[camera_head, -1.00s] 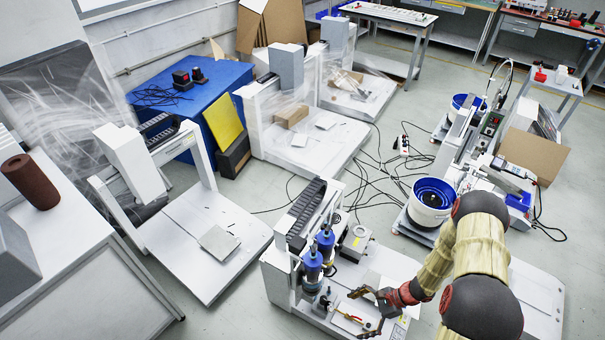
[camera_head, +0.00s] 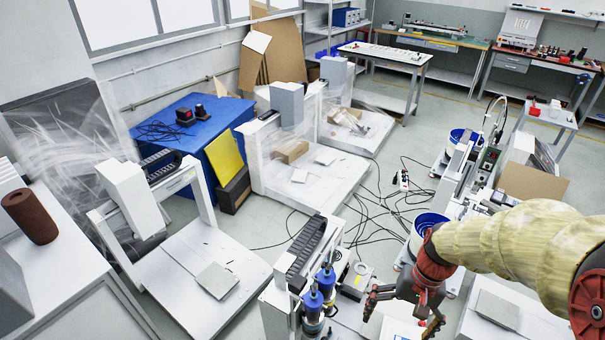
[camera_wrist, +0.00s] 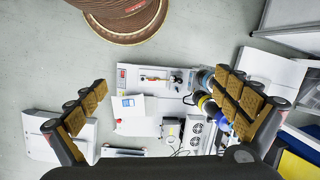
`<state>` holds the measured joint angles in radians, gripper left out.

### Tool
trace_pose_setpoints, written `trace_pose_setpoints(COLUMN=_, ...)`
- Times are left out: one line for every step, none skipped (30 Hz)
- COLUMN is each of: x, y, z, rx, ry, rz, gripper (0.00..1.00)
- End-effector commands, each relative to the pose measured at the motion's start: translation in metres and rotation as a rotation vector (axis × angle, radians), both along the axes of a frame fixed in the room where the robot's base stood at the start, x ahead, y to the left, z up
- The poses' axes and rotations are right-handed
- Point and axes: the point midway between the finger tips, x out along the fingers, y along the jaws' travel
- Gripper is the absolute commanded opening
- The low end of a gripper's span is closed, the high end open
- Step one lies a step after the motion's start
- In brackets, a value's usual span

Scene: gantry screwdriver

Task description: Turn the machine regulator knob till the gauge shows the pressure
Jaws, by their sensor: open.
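The gantry machine with two blue-topped cylinders (camera_head: 318,290) stands at the bottom centre of the head view, its lower part cut off by the frame edge. In the wrist view its pale base (camera_wrist: 140,127) lies below my gripper, with a small red-and-brass fitting (camera_wrist: 152,78) on a light plate. I cannot tell the regulator knob or a gauge reading apart at this size. My gripper (camera_head: 402,315) is open and empty, to the right of the blue cylinders. In the wrist view its fingers (camera_wrist: 163,90) are spread wide, and the right finger partly hides the cylinders.
A blue-and-white round feeder (camera_head: 428,222) stands behind my gripper. Another gantry machine has a white base (camera_head: 190,250) at left. A blue table (camera_head: 195,120) is at the back left. Black cables (camera_head: 375,195) lie on the floor between the machines.

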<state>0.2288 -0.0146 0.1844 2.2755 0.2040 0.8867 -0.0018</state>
Motion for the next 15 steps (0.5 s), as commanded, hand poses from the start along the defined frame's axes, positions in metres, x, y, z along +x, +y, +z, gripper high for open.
trace_pose_setpoints(x=-0.005, y=0.000, z=0.018, rx=-0.028, ry=-0.041, rz=0.036, gripper=1.00)
trace_pose_setpoints(x=-0.008, y=0.000, z=0.026, rx=-0.044, ry=-0.062, rz=0.056, gripper=1.00)
trace_pose_setpoints(x=-0.012, y=0.000, z=0.037, rx=-0.065, ry=-0.090, rz=0.081, gripper=1.00)
trace_pose_setpoints(x=-0.016, y=-0.001, z=0.045, rx=-0.081, ry=-0.111, rz=0.100, gripper=1.00)
trace_pose_setpoints(x=-0.019, y=-0.001, z=0.053, rx=-0.097, ry=-0.133, rz=0.117, gripper=1.00)
trace_pose_setpoints(x=-0.023, y=-0.001, z=0.064, rx=-0.117, ry=-0.162, rz=0.141, gripper=1.00)
trace_pose_setpoints(x=-0.026, y=-0.001, z=0.071, rx=-0.132, ry=-0.185, rz=0.156, gripper=1.00)
trace_pose_setpoints(x=-0.028, y=-0.001, z=0.079, rx=-0.147, ry=-0.210, rz=0.172, gripper=1.00)
trace_pose_setpoints(x=-0.033, y=0.000, z=0.089, rx=-0.164, ry=-0.240, rz=0.192, gripper=1.00)
trace_pose_setpoints(x=-0.035, y=0.001, z=0.097, rx=-0.177, ry=-0.266, rz=0.205, gripper=1.00)
trace_pose_setpoints(x=-0.038, y=0.001, z=0.104, rx=-0.191, ry=-0.292, rz=0.217, gripper=1.00)
trace_pose_setpoints(x=-0.041, y=0.003, z=0.114, rx=-0.205, ry=-0.327, rz=0.233, gripper=1.00)
trace_pose_setpoints(x=-0.043, y=0.004, z=0.122, rx=-0.216, ry=-0.354, rz=0.243, gripper=1.00)
trace_pose_setpoints(x=-0.046, y=0.005, z=0.129, rx=-0.226, ry=-0.382, rz=0.252, gripper=1.00)
trace_pose_setpoints(x=-0.048, y=0.008, z=0.140, rx=-0.236, ry=-0.420, rz=0.263, gripper=1.00)
